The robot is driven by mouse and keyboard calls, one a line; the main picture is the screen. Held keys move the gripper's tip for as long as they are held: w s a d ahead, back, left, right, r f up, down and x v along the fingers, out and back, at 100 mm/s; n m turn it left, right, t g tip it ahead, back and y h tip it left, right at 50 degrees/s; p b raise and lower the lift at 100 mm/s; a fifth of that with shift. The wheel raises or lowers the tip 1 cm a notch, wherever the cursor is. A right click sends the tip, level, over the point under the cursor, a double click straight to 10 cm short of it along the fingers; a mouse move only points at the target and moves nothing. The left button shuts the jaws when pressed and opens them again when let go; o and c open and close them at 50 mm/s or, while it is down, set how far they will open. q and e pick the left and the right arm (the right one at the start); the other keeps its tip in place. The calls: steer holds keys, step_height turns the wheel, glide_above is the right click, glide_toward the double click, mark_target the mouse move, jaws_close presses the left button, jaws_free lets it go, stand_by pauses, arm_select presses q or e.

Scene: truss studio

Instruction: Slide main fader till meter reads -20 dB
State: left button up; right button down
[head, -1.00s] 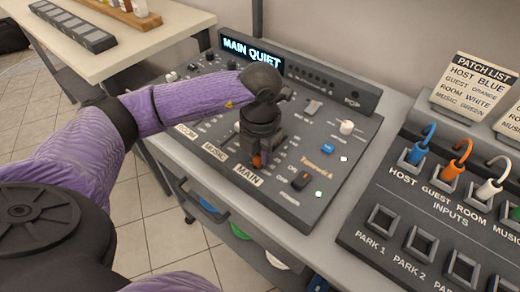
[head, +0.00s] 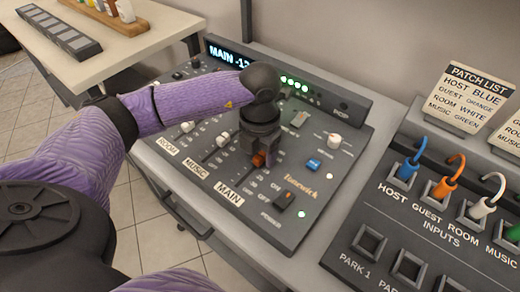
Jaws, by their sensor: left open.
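The mixing console (head: 285,232) stands on the grey bench. Its main fader's orange-red cap (head: 259,161) sits in the slot above the MAIN label (head: 229,194). My left gripper (head: 258,153) points down over this cap, with its open fingers at the cap's sides; I cannot tell whether they touch it. The meter display (head: 229,57) reads "MAIN -12" or similar, and my left arm hides its right end. Several green meter lights (head: 295,83) are lit beside it. My right gripper is not in view.
The ROOM and MUSIC faders (head: 222,141) stand left of the main one. A power switch (head: 284,199), blue button (head: 313,166) and white knob (head: 334,140) lie to the right. The patch panel (head: 340,225) with coloured cables is farther right.

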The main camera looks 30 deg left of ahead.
mark_target(260, 155)
arm_select(q)
step_height(260, 155, up, 10)
steer(key=p, duration=0.2)
steer(key=shift+p, duration=0.4)
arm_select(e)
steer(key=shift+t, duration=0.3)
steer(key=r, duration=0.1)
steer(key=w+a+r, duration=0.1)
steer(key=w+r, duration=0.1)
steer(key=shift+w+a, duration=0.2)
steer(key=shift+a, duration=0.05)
arm_select(q)
steer(key=shift+f, duration=0.15)
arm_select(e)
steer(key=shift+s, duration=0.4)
